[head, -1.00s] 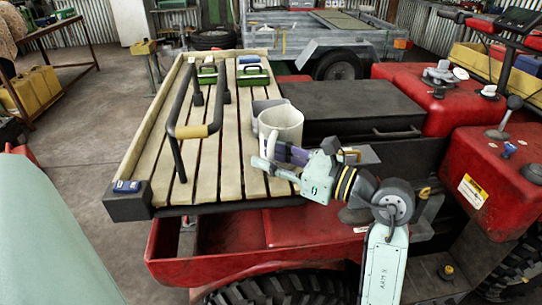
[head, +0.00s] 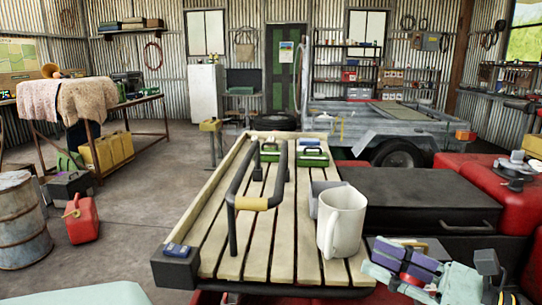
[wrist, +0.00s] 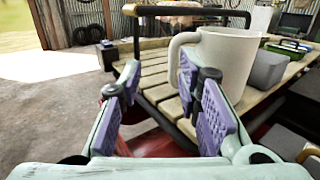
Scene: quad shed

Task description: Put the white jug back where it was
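The white jug (head: 342,222) stands upright on the slatted wooden rack (head: 255,225), near its front right corner. Its handle faces the front in the head view. My gripper (head: 405,264) is to the right of the jug, apart from it, at the rack's right edge. In the wrist view, the two purple-padded fingers of my gripper (wrist: 160,102) are spread with nothing between them. The jug (wrist: 225,60) shows behind the right finger, which hides part of its lower side; its handle points left.
A grey block (head: 318,190) stands just behind the jug. A black tubular rail (head: 236,180) with a tan grip rises at the rack's left-middle. A black case (head: 430,200) lies to the right. The front slats are clear.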

